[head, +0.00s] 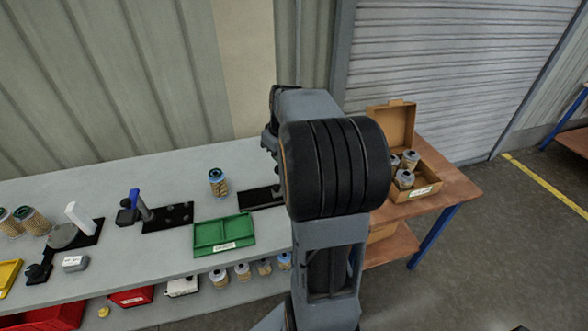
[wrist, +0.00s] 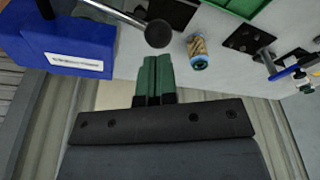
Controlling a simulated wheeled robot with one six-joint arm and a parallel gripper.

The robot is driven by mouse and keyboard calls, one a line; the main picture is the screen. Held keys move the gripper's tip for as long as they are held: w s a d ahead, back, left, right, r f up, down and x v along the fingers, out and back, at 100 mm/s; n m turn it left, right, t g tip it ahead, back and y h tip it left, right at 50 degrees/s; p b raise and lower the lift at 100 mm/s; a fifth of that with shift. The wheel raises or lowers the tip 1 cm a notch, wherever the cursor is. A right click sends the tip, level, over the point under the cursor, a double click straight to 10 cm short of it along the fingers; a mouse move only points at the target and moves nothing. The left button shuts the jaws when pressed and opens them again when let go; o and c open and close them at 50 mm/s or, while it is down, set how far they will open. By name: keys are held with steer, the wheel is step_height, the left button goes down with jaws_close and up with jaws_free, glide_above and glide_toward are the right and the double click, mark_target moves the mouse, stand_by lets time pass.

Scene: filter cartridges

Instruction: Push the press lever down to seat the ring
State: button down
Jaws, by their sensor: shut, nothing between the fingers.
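The press shows in the wrist view as a blue body (wrist: 68,48) at the left with a pale label strip. Its lever (wrist: 118,14) is a metal rod ending in a round black knob (wrist: 158,33). My gripper (wrist: 157,58) has green fingers, shut together and empty. The fingertips appear just below the knob in the picture; I cannot tell whether they touch it. A filter cartridge (wrist: 197,50) stands to the right of the knob. It also shows in the head view (head: 217,182). The ring cannot be made out. In the head view my arm hides the gripper and the press body.
A black base plate (head: 262,198) shows beside my arm on the grey bench. A green tray (head: 223,234) and a blue-handled fixture (head: 140,208) stand to the left. An open cardboard box (head: 412,189) with cartridges sits on the wooden table at right.

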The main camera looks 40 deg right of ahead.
mark_target(279, 170)
steer(key=shift+s+b+x, duration=0.2)
steer(key=shift+b+x, duration=0.55)
steer(key=shift+x, duration=0.2)
steer(key=shift+s+b+x, duration=0.2)
steer(key=shift+b+x, duration=0.6)
steer(key=shift+x, duration=0.15)
steer(key=shift+s+b+x, duration=0.2)
steer(key=shift+b+x, duration=0.55)
steer(key=shift+x, duration=0.25)
steer(key=shift+f, duration=0.3)
steer(key=shift+w+a+f+b, duration=0.1)
steer(key=shift+a+f+b, duration=0.05)
steer(key=shift+f+b, duration=0.5)
steer(key=shift+w+a+f+b, duration=0.1)
steer(key=shift+a+f+b, duration=0.1)
steer(key=shift+f+b, duration=0.4)
steer(key=shift+f, duration=0.4)
